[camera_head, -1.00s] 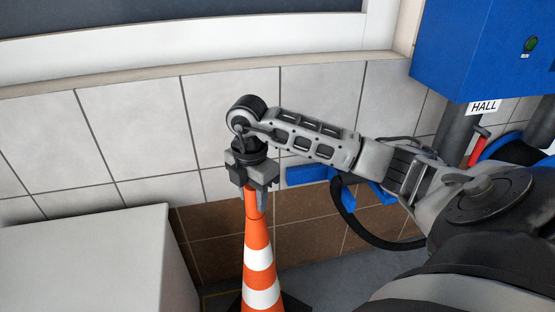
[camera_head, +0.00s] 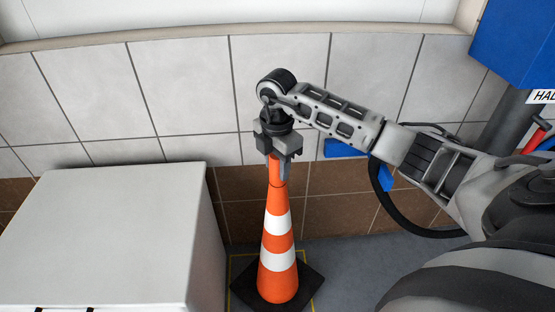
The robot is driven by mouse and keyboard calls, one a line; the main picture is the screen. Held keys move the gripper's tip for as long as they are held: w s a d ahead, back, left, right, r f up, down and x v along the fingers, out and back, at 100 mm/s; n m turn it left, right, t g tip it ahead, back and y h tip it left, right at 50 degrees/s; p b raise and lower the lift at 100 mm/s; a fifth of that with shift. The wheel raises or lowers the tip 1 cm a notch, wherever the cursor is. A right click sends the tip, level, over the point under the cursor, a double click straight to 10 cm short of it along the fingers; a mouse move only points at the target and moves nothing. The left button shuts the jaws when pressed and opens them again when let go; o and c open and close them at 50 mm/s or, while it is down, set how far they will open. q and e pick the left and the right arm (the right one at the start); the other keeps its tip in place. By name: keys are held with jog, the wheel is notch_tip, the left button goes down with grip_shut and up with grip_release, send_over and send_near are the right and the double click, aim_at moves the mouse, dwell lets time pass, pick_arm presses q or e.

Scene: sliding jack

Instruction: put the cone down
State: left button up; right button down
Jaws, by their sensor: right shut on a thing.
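An orange and white striped cone (camera_head: 277,240) with a black square base hangs or stands upright near the middle of the head view. My right gripper (camera_head: 276,158) is shut on the cone's top from above. The cone's base is over a yellow-outlined area (camera_head: 233,270) of the grey floor; I cannot tell whether it touches the floor. My left gripper is not in view.
A white box-shaped cabinet (camera_head: 110,235) stands close to the left of the cone. A tiled wall (camera_head: 185,90) runs behind it. A blue box (camera_head: 520,45) is at the upper right, with a blue part (camera_head: 340,149) behind my right arm. Grey floor (camera_head: 345,265) shows right of the cone.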

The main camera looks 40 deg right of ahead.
notch_tip(320, 180, down, 4)
jog(key=shift+w+r, duration=0.15)
jog(key=shift+r, duration=0.1)
jog(key=shift+w+f, duration=0.1)
jog(key=shift+f, duration=0.05)
jog(key=shift+f+b, duration=0.1)
jog(key=shift+b, duration=0.2)
jog(key=c, duration=0.9)
grip_release()
jog(key=shift+f, duration=0.1)
jog(key=shift+c, duration=0.2)
jog(key=shift+o, duration=0.2)
